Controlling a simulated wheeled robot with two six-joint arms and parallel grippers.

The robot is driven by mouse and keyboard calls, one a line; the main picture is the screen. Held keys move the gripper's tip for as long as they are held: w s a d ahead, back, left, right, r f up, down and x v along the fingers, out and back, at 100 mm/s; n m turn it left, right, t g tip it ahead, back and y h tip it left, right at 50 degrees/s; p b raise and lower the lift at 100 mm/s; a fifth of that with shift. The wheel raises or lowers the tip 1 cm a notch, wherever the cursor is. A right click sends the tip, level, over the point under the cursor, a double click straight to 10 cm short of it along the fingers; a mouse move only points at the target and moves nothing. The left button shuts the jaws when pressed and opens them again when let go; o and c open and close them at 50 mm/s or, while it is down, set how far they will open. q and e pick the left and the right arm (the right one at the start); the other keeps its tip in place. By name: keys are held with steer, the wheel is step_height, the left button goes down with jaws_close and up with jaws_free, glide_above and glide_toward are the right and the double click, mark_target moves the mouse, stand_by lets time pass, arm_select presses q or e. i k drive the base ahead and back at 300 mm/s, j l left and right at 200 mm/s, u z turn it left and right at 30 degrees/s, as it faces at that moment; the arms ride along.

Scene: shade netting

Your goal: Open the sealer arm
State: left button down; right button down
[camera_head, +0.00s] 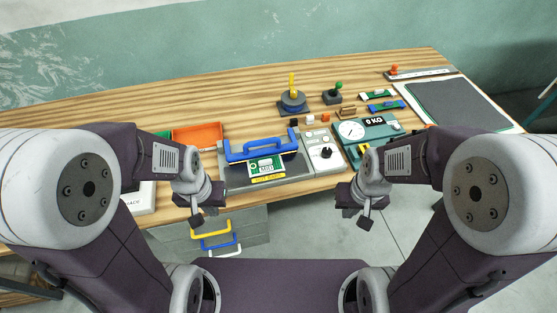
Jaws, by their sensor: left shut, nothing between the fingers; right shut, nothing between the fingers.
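The sealer (233,176) stands on the wooden table near its front edge, in the middle of the head view. Its arm has a blue handle (262,149) that lies across the top, over a green and white packet. I cannot tell exactly how far the arm is raised from the bed. My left gripper (197,221) is shut and empty, in front of the table edge and below left of the sealer. My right gripper (364,223) is shut and empty, in front of the table edge and to the right of the sealer. Neither touches the handle.
A grey panel with a black knob (326,153) adjoins the sealer on its right. Beyond it is a green scale (383,131) with a dial. An orange tray (197,135) lies behind left. A blue disc with a yellow post (292,98) stands behind. Drawers (262,230) with coloured handles hang below.

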mark_target(280, 149)
steer(key=i+u, duration=0.15)
steer(key=u, duration=0.25)
steer(key=i+l+u, duration=0.1)
steer(key=u, duration=0.25)
steer(key=i+l+u, duration=0.1)
steer(key=u, duration=0.3)
steer(key=l+u, duration=0.2)
steer(key=u, duration=0.2)
steer(key=i, duration=0.05)
